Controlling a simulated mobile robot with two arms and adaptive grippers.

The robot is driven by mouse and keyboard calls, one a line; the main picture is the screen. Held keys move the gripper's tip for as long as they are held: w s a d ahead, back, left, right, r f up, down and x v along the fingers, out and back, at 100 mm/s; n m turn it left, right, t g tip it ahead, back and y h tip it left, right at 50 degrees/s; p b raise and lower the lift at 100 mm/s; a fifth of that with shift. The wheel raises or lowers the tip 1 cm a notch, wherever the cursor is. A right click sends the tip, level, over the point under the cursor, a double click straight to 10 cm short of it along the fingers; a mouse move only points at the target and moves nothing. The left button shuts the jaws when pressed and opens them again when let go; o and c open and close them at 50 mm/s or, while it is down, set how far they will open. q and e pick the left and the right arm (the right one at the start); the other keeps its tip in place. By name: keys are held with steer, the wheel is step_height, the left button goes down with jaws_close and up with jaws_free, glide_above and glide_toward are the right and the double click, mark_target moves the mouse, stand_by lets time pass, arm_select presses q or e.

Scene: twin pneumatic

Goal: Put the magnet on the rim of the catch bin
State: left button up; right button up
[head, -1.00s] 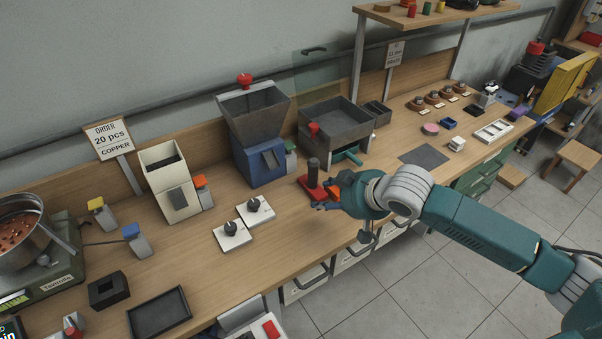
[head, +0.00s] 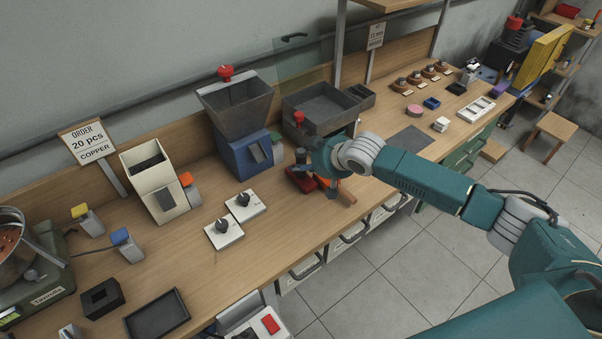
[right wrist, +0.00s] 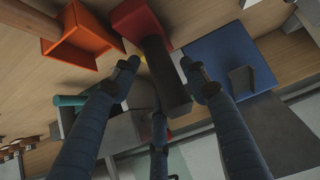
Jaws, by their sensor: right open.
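What looks like the magnet, a red base (head: 301,180) with an upright dark handle, stands on the bench in front of the blue hopper machine. It also shows in the right wrist view, where the dark handle (right wrist: 165,75) lies between the spread fingers. My right gripper (right wrist: 158,75) is open around or just short of the handle; contact cannot be told. In the head view the wrist partly hides the handle. A large grey open bin (head: 335,126), probably the catch bin, stands behind the wrist. My left gripper is not in view.
An orange scoop (right wrist: 88,42) with a wooden handle lies close beside the magnet. The blue machine (head: 245,153) stands behind and left. Two white plates with dark knobs (head: 243,199) lie to the left. A dark mat (head: 409,141) lies to the right.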

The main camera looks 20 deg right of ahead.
steer(key=shift+x, duration=0.75)
steer(key=shift+c, duration=0.6)
jaws_close()
steer(key=shift+w+r, duration=0.1)
steer(key=shift+r, duration=0.05)
steer(key=shift+r, duration=0.1)
